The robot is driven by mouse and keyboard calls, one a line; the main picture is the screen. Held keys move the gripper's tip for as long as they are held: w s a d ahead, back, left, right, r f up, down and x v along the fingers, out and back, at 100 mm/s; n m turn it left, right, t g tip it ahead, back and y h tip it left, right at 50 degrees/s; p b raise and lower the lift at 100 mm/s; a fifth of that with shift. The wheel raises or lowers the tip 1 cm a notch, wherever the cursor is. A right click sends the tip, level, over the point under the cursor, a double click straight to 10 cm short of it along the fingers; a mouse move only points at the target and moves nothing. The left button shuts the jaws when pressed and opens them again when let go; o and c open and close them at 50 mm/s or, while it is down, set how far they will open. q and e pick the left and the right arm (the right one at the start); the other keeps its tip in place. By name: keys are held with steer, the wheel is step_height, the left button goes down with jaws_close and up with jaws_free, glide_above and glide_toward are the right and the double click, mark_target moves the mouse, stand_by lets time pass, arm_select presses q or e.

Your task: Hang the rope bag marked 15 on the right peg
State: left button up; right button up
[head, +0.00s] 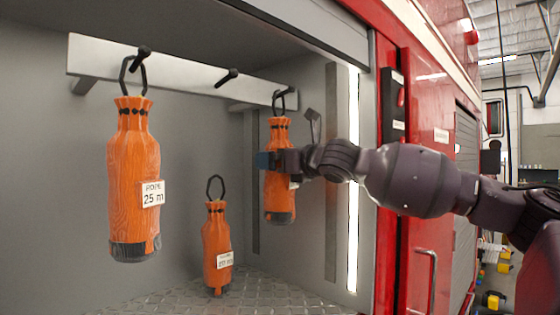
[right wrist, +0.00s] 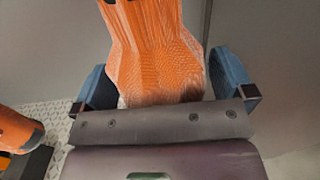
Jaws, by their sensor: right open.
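An orange rope bag (head: 279,197) with a dark base hangs upright at the right peg (head: 284,92), its black loop around the peg. Its label is mostly hidden behind my gripper, so I cannot read the number. My right gripper (head: 268,160) is at the middle of this bag. In the right wrist view the blue fingers stand apart on either side of the orange bag (right wrist: 160,50), with gaps showing, so it is open around it. My left gripper is not in view.
A bag marked 25 m (head: 133,170) hangs on the left peg (head: 141,52). The middle peg (head: 227,77) is empty. Another orange bag (head: 216,245), label too small to read, stands on the tread-plate floor (head: 270,290). The red locker frame (head: 388,200) borders the compartment at right.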

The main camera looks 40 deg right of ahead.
steer(key=shift+f, duration=0.15)
arm_select(q)
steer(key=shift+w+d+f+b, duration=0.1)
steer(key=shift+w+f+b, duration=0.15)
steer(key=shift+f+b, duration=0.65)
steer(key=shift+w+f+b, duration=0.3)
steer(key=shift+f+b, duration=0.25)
steer(key=shift+b, duration=0.7)
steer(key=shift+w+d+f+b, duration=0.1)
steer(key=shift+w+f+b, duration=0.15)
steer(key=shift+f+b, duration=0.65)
arm_select(e)
steer(key=s, duration=1)
steer(key=shift+s+d, duration=0.35)
steer(key=shift+s, duration=0.05)
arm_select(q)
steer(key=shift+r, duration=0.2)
